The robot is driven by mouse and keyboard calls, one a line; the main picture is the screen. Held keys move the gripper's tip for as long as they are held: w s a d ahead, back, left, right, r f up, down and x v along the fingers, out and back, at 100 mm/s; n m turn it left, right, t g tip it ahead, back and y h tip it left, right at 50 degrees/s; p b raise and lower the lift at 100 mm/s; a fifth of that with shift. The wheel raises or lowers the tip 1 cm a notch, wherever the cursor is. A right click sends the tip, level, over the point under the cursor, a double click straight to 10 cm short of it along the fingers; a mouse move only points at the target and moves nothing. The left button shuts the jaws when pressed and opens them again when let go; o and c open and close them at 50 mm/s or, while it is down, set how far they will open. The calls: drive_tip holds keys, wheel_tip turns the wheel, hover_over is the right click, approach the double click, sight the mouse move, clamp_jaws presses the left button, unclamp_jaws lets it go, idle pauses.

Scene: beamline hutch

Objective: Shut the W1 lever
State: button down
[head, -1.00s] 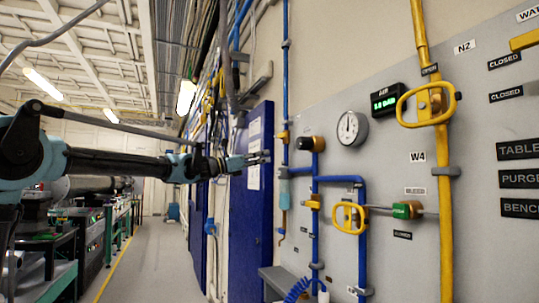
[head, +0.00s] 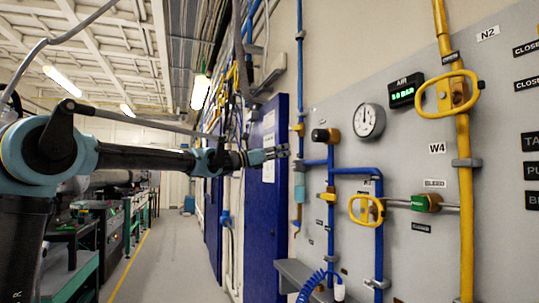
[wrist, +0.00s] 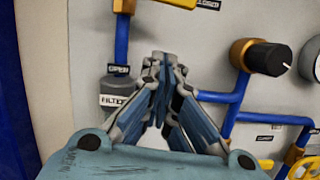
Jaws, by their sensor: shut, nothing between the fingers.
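No W1 label can be read in either view, so I cannot tell which lever is W1. A yellow looped handle (head: 366,210) sits on the blue piping, and a larger one (head: 446,92) sits on the yellow pipe above the W4 label (head: 437,148). A small yellow valve part (head: 298,128) is on the left blue pipe. In the wrist view a yellow valve part (wrist: 125,6) shows at the top edge, cut off, near a CLOSED label (wrist: 207,4). My gripper (head: 285,150) is shut and empty, left of the main blue piping; its fingertips (wrist: 163,58) meet below that valve part.
A black knob (head: 320,135), a round gauge (head: 370,121) and an AIR display (head: 405,93) are on the grey panel. A grey shelf (head: 300,275) with a blue coiled hose (head: 316,284) juts out low. The aisle floor (head: 175,255) is clear.

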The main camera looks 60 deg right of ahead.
sight(295, 128)
drive_tip(key=shift+s+d+r, duration=0.35)
drive_tip(key=shift+s+r, duration=0.1)
drive_tip(key=shift+r, duration=0.35)
drive_tip(key=shift+s+d+r, duration=0.3)
drive_tip(key=shift+s+r, duration=0.1)
drive_tip(key=shift+r, duration=0.4)
drive_tip(key=shift+s+d+r, duration=0.35)
drive_tip(key=shift+s+r, duration=0.1)
drive_tip(key=shift+r, duration=0.35)
drive_tip(key=shift+r, duration=0.1)
drive_tip(key=shift+s+a+r, duration=0.15)
drive_tip(key=shift+a+r, duration=0.05)
drive_tip(key=shift+r, duration=0.55)
